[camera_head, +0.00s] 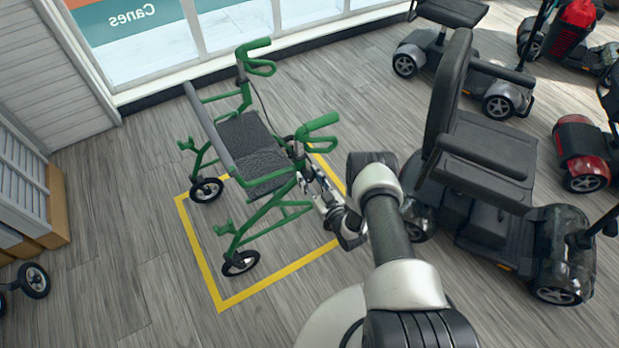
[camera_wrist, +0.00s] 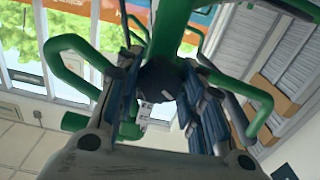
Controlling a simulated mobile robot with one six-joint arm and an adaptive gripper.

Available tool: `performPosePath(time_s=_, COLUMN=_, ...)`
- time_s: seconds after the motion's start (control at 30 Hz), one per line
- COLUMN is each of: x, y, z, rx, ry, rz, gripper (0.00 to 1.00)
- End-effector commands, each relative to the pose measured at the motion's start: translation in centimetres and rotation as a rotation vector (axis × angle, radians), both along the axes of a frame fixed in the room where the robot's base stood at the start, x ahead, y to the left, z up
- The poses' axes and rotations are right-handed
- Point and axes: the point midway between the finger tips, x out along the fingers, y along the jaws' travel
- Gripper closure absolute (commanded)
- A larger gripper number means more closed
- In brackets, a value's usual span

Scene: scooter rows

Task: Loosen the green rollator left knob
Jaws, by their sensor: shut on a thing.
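The green rollator (camera_head: 255,150) stands upright on the floor inside a yellow outlined square, with a black seat and green handles. My gripper (camera_head: 302,155) reaches in at the rollator's right side, just below its right-hand green handle (camera_head: 318,130). In the wrist view, a dark round knob (camera_wrist: 160,78) on the green frame tube (camera_wrist: 176,28) lies between the two fingers of my gripper (camera_wrist: 161,92). The gripper is shut on this knob. In the head view the knob is hidden behind or too small beside the gripper.
A black mobility scooter (camera_head: 485,165) stands close to the right of my arm, with more scooters behind it. The window wall (camera_head: 240,30) is at the back. Slatted shelving (camera_head: 25,180) stands at the left. Floor in front of the yellow outline (camera_head: 210,265) is clear.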

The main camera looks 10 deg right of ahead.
Motion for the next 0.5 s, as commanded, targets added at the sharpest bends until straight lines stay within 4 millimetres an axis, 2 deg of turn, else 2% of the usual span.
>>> performPosePath(time_s=0.5, x=-0.05, y=0.05, z=-0.04, rx=-0.465, ry=-0.149, rz=0.0, gripper=0.88)
